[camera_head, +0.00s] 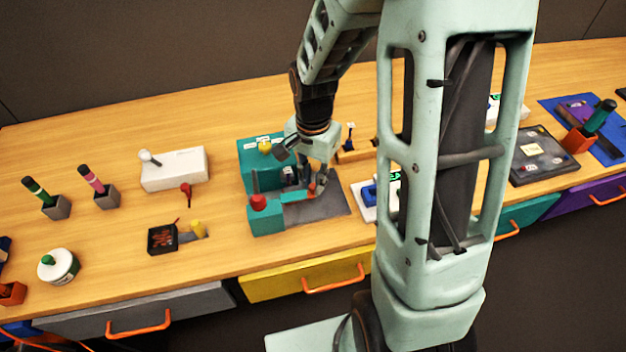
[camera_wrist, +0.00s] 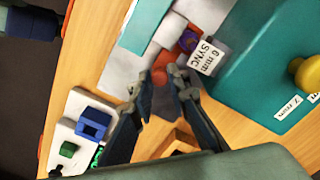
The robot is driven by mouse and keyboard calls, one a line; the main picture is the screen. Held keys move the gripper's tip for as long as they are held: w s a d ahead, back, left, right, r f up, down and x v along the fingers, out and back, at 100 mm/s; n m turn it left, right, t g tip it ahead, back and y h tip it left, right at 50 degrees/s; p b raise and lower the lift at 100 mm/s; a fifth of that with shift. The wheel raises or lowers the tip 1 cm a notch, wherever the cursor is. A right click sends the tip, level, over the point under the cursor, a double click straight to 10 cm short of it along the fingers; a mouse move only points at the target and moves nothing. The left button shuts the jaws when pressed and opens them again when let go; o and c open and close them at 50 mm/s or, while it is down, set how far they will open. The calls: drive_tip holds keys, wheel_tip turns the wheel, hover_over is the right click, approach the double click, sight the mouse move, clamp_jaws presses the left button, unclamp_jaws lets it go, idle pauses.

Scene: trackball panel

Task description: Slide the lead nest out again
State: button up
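A teal machine (camera_head: 262,170) with a yellow knob stands on the bench, with a grey plate (camera_head: 325,205) in front of it. Contact is unclear. In the head view my gripper (camera_head: 318,186) is low over the plate and hides part of it.
A teal block with a red knob (camera_head: 258,202) stands at the plate's left. A white unit with a blue part (camera_head: 369,195) is at its right. A white box (camera_head: 174,168) and a small black tray (camera_head: 162,238) are further left.

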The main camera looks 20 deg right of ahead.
clamp_jaws()
drive_tip(key=d, duration=0.9)
drive_tip(key=shift+d, duration=0.2)
drive_tip(key=shift+w, duration=0.1)
drive_tip(key=o, duration=0.9)
unclamp_jaws()
drive_tip(key=shift+d, duration=0.15)
drive_tip(key=shift+c, duration=0.2)
drive_tip(key=shift+r, duration=0.3)
wheel_tip(320, 180, up, 8)
drive_tip(key=shift+f, duration=0.25)
